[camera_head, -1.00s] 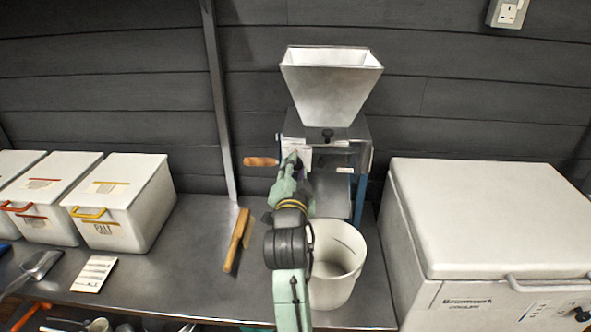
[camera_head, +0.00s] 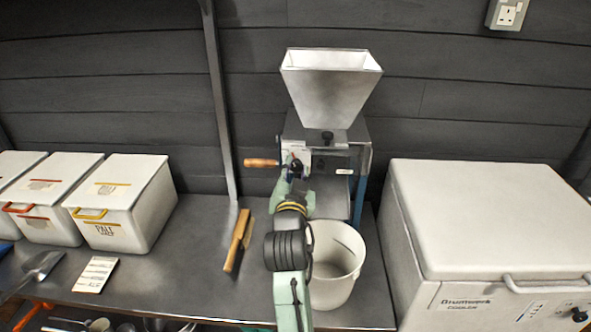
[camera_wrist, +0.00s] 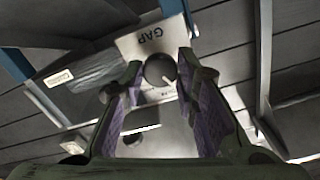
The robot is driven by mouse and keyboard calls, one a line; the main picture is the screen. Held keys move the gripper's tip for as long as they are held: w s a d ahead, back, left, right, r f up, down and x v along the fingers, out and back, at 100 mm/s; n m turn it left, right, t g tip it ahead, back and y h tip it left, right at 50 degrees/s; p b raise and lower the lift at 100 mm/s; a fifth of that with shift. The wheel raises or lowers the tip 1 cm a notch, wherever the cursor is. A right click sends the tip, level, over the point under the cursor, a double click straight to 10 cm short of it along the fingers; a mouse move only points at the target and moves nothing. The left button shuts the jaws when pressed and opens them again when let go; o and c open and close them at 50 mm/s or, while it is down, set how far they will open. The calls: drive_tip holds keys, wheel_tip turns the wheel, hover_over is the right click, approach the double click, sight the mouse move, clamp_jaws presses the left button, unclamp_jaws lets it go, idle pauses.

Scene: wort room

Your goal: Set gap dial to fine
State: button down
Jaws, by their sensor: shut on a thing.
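The grain mill has a pale plate marked GAP (camera_wrist: 150,38), which reads upside down in the wrist view. The round dark gap dial (camera_wrist: 160,69) is on this plate, with a light pointer line on its face. In the head view the dial (camera_head: 296,165) is small and dark, with a spot of red beside it. My gripper (camera_wrist: 160,75) has its purple-padded fingers on either side of the dial and is shut on it. In the head view my gripper (camera_head: 290,182) is at the plate's lower edge. The dial's setting words are too small to read.
A wood-handled crank (camera_head: 261,163) sticks out left of the dial. The hopper (camera_head: 331,88) is above, and a white bucket (camera_head: 337,262) stands below right. A brush (camera_head: 238,240) lies left of my arm. A large white cooler (camera_head: 480,220) stands at right.

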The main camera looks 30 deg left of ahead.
drive_tip(key=shift+n+p, duration=0.4)
drive_tip(key=shift+n, duration=1.6)
drive_tip(key=c, duration=1.3)
unclamp_jaws()
drive_tip(key=v, duration=0.7)
drive_tip(key=shift+s+d, duration=0.1)
drive_tip(key=shift+s, duration=0.15)
